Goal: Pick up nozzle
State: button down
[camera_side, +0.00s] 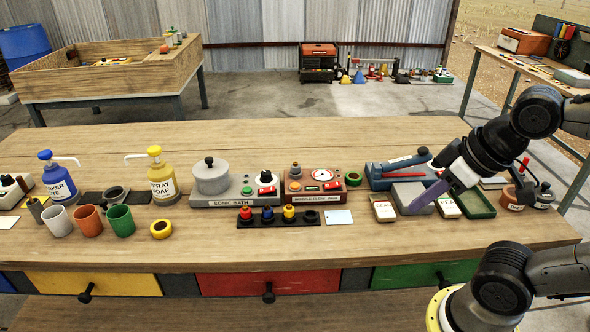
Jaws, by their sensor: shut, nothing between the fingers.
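Small parts with red (246,214), blue (267,214) and yellow (289,212) tops stand in a black rack (278,224) on the workbench. They look like nozzles, but are too small to be certain. The rack's rightmost place holds no coloured part. My gripper (409,211) is shut and empty at the right of the bench. It points down and left, its tip low between two white labelled boxes, well right of the rack. I cannot tell whether it touches anything.
A nozzle flow station (313,187) and a sonic bath (236,189) stand behind the rack. White labelled boxes (384,209) and a green tray (473,203) lie close to my gripper. Pump bottles (162,177) and cups (121,221) are at the left. The front strip of bench is clear.

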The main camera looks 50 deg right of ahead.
jog(key=shift+c, duration=2.3)
grip_release()
